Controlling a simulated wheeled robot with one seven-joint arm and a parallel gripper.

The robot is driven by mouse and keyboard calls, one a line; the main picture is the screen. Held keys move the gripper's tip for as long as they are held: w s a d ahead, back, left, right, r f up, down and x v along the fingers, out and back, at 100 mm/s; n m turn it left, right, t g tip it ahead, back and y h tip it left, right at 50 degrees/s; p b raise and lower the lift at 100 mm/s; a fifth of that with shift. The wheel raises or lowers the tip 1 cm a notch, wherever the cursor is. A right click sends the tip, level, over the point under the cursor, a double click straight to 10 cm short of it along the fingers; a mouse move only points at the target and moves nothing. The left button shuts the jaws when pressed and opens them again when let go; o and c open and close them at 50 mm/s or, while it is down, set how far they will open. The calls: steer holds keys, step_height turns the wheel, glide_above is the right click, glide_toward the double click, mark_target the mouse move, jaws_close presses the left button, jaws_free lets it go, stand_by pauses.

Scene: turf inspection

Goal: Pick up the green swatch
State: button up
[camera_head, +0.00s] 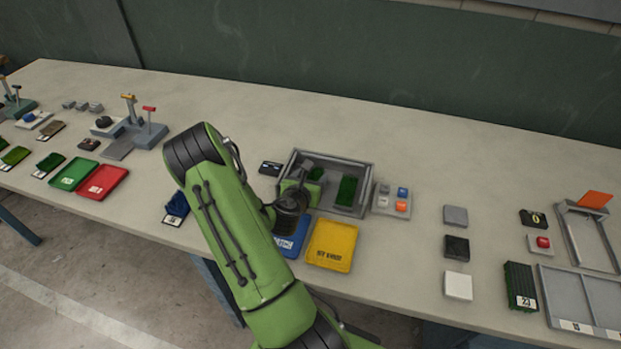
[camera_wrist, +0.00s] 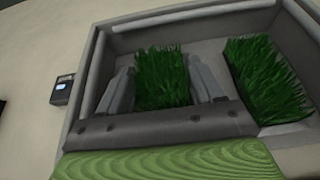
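Two dark green turf swatches lie in a grey walled tray (camera_head: 296,160). In the wrist view, the left swatch (camera_wrist: 161,78) lies between the two fingers of my gripper (camera_wrist: 163,88), and the right swatch (camera_wrist: 267,80) lies outside them near the tray's right wall. In the head view, the right swatch (camera_head: 347,190) shows clearly, while the other swatch (camera_head: 316,173) is partly hidden by my gripper (camera_head: 308,178). The fingers look open, one on each side of the left swatch, with narrow gaps. Finger contact with the swatch is not visible.
A blue tray (camera_head: 293,240) and a yellow tray (camera_head: 332,245) stand in front of the grey tray. A button panel (camera_head: 391,200) stands close at its right. A small dark device (camera_head: 270,168) lies at its left. The table behind is clear.

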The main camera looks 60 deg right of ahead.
mark_target(310, 178)
steer(key=c, duration=0.6)
step_height(310, 178, up, 10)
steer(key=p, duration=0.6)
steer(key=shift+r, duration=0.15)
steer(key=shift+f, duration=0.2)
